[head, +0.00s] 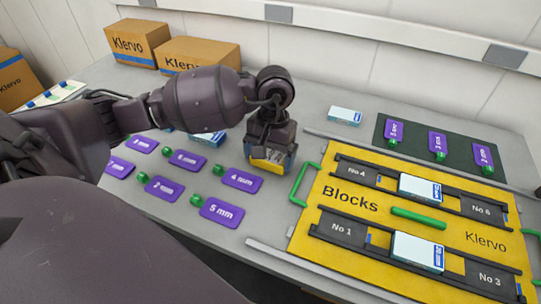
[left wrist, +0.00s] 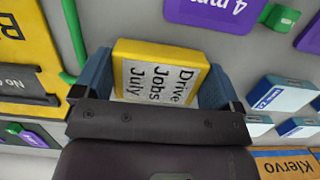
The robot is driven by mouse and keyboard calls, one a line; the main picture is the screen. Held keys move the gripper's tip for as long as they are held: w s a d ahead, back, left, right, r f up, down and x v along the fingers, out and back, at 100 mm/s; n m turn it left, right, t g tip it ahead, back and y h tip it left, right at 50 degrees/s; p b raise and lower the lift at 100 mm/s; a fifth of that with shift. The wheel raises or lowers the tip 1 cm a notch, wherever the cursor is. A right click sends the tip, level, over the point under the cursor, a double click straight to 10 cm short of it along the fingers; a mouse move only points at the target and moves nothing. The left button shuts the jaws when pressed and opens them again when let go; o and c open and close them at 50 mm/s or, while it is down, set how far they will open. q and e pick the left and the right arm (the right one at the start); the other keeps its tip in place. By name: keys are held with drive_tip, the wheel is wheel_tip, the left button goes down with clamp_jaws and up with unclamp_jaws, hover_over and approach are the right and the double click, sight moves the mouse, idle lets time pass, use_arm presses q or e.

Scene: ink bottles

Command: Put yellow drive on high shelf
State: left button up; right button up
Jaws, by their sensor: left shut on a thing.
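The yellow drive (head: 262,166) is a small block with a white label. In the left wrist view the drive (left wrist: 190,57) shows its label, which reads "Drive Jobs July". My left gripper (head: 270,152) points down and is shut on the drive, with a blue-grey finger on each side of it. The drive is over the grey table between the purple tags and the yellow Blocks board; I cannot tell whether it touches the table. My right gripper is not in view. I cannot make out a high shelf for certain.
The yellow Blocks board (head: 322,220) with green handles lies to the right, carrying white-and-blue boxes. Purple tags (head: 222,212) lie left of the gripper. Klervo cartons (head: 137,42) stand at the back left. A pale rail (head: 400,33) runs along the wall. A dark mat (head: 410,150) lies back right.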

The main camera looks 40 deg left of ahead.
use_arm(q)
drive_tip(key=shift+f, duration=0.4)
drive_tip(key=o, duration=0.7)
